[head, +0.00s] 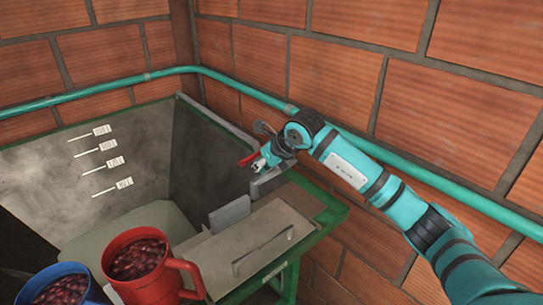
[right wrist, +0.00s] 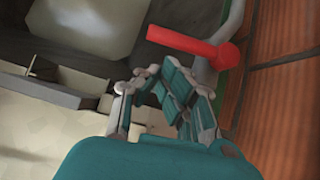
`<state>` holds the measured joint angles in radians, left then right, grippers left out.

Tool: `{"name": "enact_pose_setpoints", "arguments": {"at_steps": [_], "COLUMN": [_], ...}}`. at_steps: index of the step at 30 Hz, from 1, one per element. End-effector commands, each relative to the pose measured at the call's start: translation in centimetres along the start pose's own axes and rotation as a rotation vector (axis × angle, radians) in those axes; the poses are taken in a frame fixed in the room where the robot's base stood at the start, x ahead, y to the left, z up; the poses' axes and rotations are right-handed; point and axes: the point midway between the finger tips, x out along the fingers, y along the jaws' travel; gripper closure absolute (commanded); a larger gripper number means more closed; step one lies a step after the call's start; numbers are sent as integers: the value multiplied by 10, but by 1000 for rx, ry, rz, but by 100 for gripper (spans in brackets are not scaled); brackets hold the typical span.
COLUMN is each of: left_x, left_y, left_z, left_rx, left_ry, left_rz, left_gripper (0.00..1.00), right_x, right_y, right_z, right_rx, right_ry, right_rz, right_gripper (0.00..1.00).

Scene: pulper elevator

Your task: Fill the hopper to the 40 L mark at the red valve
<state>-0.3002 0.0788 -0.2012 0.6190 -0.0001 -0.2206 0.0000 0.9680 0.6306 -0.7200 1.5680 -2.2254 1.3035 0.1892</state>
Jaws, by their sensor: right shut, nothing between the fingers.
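The grey-walled hopper (head: 150,128) is at the left in the head view. Several white level marks with small tags run down its inner wall; the lowest mark (head: 121,184) is too small to read surely. A pale surface (head: 125,232) lies at the hopper's bottom, below that mark; I cannot tell whether it is water or floor. The red valve handle (head: 248,159) is at the hopper's right corner, and it also shows in the right wrist view (right wrist: 186,43). My right gripper (right wrist: 160,80) is shut and empty, close to the handle and apart from it. My left gripper is out of view.
A red jug (head: 194,270) and a blue jug (head: 95,290), both holding dark red fruit, stand at the lower left. A metal plate with a bar handle (head: 262,250) lies beside the hopper on a green frame (head: 330,213). A teal pipe (head: 440,182) runs along the brick walls.

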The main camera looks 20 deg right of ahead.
Motion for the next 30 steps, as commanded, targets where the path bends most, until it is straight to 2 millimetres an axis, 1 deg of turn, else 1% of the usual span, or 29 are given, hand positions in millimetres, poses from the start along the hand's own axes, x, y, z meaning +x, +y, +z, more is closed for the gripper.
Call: {"name": "enact_pose_setpoints", "arguments": {"at_steps": [1,3,7,15,17,23,30], "left_x": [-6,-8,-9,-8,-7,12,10], "left_y": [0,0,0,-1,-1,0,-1], "left_z": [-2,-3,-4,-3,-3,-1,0], "left_rx": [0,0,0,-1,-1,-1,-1], "left_ry": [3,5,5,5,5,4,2], "left_rz": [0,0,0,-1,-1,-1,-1], "left_gripper": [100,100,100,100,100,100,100], "right_x": [2,7,11,12,13,25,21], "right_y": [0,0,0,0,0,2,4], "right_z": [5,8,9,9,9,16,24], "right_rx": [1,0,0,0,0,0,-1], "right_ry": [2,1,1,1,0,-1,-9], "right_rz": [0,1,0,0,0,-1,1], "right_gripper": [100,100,100,100,100,100,100]}}
